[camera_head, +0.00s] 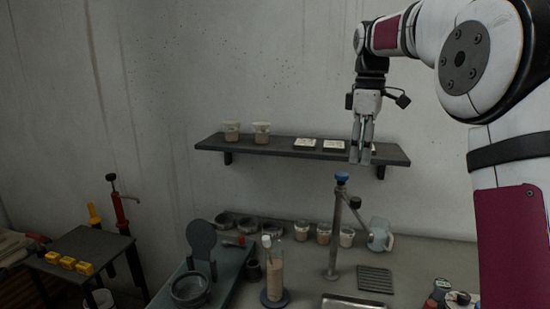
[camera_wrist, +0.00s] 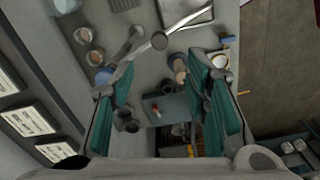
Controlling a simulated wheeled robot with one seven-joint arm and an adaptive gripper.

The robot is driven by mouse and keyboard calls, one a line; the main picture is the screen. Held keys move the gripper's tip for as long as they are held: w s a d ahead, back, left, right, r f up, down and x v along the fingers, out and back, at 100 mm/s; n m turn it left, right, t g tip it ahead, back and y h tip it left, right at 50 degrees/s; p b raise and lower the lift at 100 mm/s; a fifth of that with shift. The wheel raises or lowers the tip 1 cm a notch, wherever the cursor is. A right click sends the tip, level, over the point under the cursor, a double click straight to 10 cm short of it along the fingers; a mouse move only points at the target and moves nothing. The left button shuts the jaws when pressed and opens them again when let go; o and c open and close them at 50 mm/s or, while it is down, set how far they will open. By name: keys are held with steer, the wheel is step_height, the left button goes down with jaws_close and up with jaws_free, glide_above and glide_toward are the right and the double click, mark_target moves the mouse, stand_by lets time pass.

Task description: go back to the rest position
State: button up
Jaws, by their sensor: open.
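My gripper (camera_head: 361,154) hangs pointing down in front of the right part of the wall shelf in the head view, above the counter. In the wrist view my gripper's two teal-padded fingers (camera_wrist: 165,108) stand well apart, with nothing held between them. My arm comes in from the upper right of the head view. Below the gripper stands a metal post with a blue top (camera_head: 342,178) and a side arm, apart from the fingers.
The wall shelf (camera_head: 280,147) holds cups and white cards. The counter (camera_head: 415,262) carries a tall bottle (camera_head: 273,272), several cups, a pitcher (camera_head: 380,235) and a drain grate (camera_head: 375,279). A side table (camera_head: 85,245) with yellow blocks stands at left. Open air lies left of the gripper.

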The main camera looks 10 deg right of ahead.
steer(key=s+a+r+m+t, duration=0.2)
steer(key=s+a+r+m, duration=0.15)
steer(key=s, duration=0.45)
steer(key=s+a+f+m+t, duration=0.1)
steer(key=s+a+f+m, duration=0.1)
steer(key=s, duration=0.5)
steer(key=s+a+f+m+t, duration=0.1)
steer(key=s+a+f+m, duration=0.1)
steer(key=s+f, duration=0.3)
steer(key=s+a+f+m+t, duration=0.1)
steer(key=s+a+f+m, duration=0.1)
steer(key=s, duration=0.9)
step_height(320, 180, down, 2)
steer(key=shift+a+f+m+t, duration=0.1)
steer(key=shift+a+m+t, duration=0.25)
steer(key=shift+m, duration=0.2)
